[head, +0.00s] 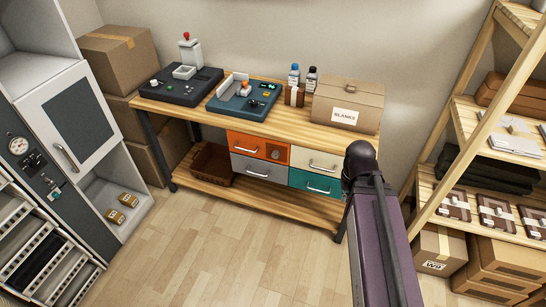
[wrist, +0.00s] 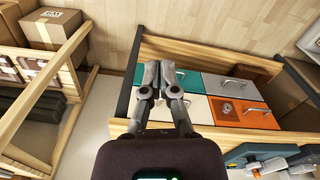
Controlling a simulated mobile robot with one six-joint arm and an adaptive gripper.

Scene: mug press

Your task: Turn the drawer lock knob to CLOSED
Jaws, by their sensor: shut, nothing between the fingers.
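The drawer lock knob (head: 272,153) is a small round knob on the right part of the orange drawer (head: 247,144), under the bench. The knob (wrist: 227,107) also shows in the wrist view, where the bench appears upside down. Its exact setting is too small to read. My gripper (wrist: 159,68) is shut and empty in the wrist view, its fingertips together in front of the teal and white drawers. It is to the left of the knob in that picture and apart from it. In the head view my gripper is not visible; only my arm shows.
White (head: 310,160), grey (head: 258,168) and teal (head: 318,183) drawers with bar handles surround the orange one. The bench top (head: 215,117) holds two dark devices, bottles and a BLANKS box (head: 348,103). A wooden shelf (head: 458,120) stands right. The floor before the bench is clear.

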